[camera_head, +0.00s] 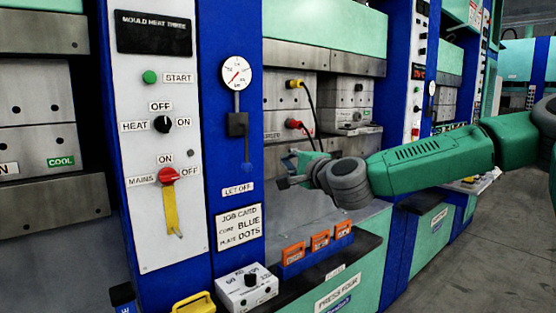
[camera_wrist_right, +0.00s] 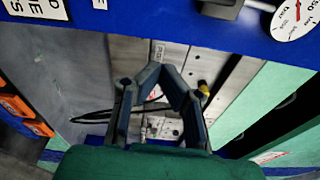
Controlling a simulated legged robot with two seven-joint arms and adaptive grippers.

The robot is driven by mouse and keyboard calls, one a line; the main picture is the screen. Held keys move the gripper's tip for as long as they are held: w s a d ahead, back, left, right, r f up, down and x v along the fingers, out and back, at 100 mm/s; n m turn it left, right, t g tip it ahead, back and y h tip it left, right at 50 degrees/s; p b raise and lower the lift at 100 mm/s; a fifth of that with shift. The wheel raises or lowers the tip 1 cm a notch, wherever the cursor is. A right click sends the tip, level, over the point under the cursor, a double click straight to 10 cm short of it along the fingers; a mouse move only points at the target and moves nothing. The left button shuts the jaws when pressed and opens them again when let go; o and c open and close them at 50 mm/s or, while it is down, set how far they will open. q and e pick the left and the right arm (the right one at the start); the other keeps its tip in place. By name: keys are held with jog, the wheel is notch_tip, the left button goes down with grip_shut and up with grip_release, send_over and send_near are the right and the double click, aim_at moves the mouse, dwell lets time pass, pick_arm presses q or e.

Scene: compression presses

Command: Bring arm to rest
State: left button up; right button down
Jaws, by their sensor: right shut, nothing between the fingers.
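My right arm (camera_head: 430,163) is green with dark grey joints and reaches in from the right in the head view. My right gripper (camera_head: 287,172) is in front of the press opening, just right of the blue gauge column. In the wrist view the fingers of the right gripper (camera_wrist_right: 160,70) come together at the tips, with nothing between them. My left gripper is in neither view.
The control panel (camera_head: 135,220) has a red mains switch (camera_head: 168,176) with a yellow tag. A gauge (camera_head: 235,74) sits on the blue column. Orange cards (camera_head: 293,254) in a blue rack and a white dial box (camera_head: 247,288) stand on the ledge below the gripper. Open floor (camera_head: 475,240) lies right.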

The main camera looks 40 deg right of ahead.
jog(key=a+f+n+g+y, duration=0.2)
jog(key=a+f+n, duration=0.2)
jog(key=a+f, duration=0.45)
jog(key=s+a+f+n+g, duration=0.2)
jog(key=s+f, duration=0.1)
jog(key=f, duration=0.5)
jog(key=s+a+f+n+g+y, duration=0.1)
jog(key=s+a+f+n+g, duration=0.2)
jog(key=f, duration=0.4)
jog(key=s+a+f+n+g, duration=0.15)
jog(key=s+f, duration=0.25)
jog(key=f, duration=0.4)
jog(key=s+f+n+g, duration=0.3)
jog(key=s+f, duration=0.3)
jog(key=s, duration=0.3)
jog(key=s+a+f+n+g, duration=0.1)
jog(key=s+f+n+g, duration=0.1)
jog(key=s+f, duration=0.4)
jog(key=s+f+n+g+h, duration=0.1)
jog(key=s+f+n+g, duration=0.2)
jog(key=s, duration=1.1)
jog(key=shift+a+f+n+g, duration=0.3)
jog(key=shift+f+n, duration=0.75)
jog(key=shift+f, duration=0.65)
